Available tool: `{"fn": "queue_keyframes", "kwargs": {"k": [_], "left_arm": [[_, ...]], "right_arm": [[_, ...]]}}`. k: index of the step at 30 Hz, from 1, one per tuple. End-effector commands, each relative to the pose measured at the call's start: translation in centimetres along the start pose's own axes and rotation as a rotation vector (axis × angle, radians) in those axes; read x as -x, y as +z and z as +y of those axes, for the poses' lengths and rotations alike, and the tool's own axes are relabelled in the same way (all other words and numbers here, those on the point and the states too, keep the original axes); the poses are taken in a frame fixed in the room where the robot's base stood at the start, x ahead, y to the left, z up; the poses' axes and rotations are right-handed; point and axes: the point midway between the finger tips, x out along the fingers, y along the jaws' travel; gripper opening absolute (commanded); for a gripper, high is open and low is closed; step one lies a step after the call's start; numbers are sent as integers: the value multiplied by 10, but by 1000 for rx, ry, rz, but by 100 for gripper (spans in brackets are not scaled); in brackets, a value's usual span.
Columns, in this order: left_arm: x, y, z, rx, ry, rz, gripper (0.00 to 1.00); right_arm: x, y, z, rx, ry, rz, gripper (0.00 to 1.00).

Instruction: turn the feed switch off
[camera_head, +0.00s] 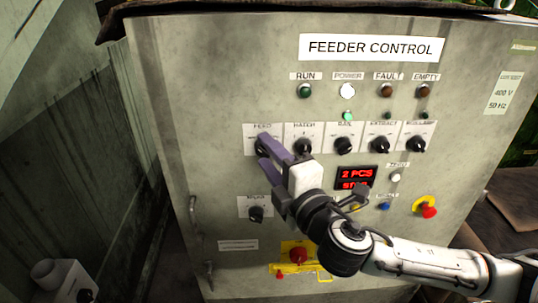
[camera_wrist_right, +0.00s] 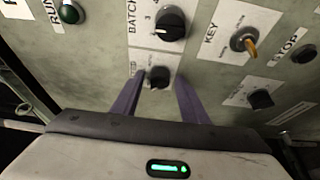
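The feed switch (camera_wrist_right: 158,77) is a black rotary knob on a white plate, seen between my right gripper's fingers in the right wrist view. In the head view its FEED plate (camera_head: 263,129) is at the left end of the row of knobs, and the knob is partly hidden by the purple fingers. My right gripper (camera_head: 263,152) is open at the knob, one finger on each side. In the right wrist view (camera_wrist_right: 160,82) gaps show between knob and fingers; contact is not clear. Which way the knob points is hard to tell. My left gripper is not in view.
The batch knob (camera_head: 303,147) is close to the right of the feed knob. Further knobs, including extract (camera_head: 380,146), continue the row. Below are a red display (camera_head: 356,176), a lower-left knob (camera_head: 256,213), a red emergency stop (camera_head: 426,208) and another red knob (camera_head: 299,255).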

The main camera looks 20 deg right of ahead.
Motion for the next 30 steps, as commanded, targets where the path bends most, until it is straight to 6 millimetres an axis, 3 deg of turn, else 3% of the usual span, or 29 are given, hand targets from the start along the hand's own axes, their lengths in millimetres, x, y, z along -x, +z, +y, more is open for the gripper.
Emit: {"fn": "queue_keyframes", "kwargs": {"k": [1,6,17,30], "left_arm": [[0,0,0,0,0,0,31],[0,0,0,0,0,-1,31],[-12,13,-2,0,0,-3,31],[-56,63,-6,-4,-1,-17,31]], "right_arm": [[0,0,0,0,0,0,31],[0,0,0,0,0,-1,3],[0,0,-6,-62,24,-2,3],[0,0,-13,-374,153,-3,3]]}}
